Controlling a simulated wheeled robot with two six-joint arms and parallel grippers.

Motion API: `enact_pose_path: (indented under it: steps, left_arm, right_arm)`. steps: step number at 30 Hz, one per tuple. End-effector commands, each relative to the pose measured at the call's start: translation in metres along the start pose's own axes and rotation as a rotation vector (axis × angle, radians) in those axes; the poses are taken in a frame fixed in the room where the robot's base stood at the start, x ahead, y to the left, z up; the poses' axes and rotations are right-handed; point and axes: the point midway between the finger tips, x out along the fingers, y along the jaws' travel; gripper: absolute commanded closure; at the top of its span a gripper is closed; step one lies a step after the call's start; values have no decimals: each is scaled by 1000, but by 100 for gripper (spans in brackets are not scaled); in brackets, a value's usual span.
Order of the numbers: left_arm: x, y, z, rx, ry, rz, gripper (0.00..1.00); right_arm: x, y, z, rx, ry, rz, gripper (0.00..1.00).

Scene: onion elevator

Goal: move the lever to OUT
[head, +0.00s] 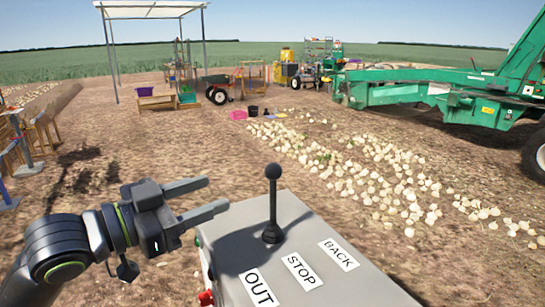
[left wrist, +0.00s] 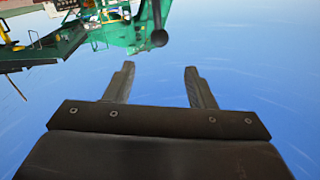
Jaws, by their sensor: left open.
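The lever (head: 273,205) is a dark stick with a round black knob, standing about upright on a grey control box (head: 225,240). White labels on the box read OUT (head: 260,289), STOP (head: 302,271) and BACK (head: 338,254). My left gripper (head: 215,194) is open and empty, left of the lever, with its fingers pointing toward it and a gap between. In the left wrist view, whose picture is upside down, the lever's knob (left wrist: 159,38) shows beyond and between the open fingertips (left wrist: 158,68). My right gripper is not in view.
A green machine (head: 440,90) stands at the right, and it also shows in the left wrist view (left wrist: 120,30). Many pale onions (head: 370,170) lie on the soil beyond the box. A canopy (head: 150,10), a cart (head: 225,85) and a purple bin (head: 145,91) stand further back.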

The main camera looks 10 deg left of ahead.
Motion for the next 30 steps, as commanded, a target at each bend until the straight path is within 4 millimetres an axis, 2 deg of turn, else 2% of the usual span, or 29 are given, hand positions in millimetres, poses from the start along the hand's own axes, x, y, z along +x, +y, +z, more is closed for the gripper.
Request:
enact_pose_path:
  steps: [20, 30]
  left_arm:
    - [55, 1, 0, -5, 3, 4, 50]
    - [91, 1, 0, -6, 2, 3, 50]
  right_arm:
    - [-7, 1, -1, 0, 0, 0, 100]
    - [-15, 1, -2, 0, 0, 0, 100]
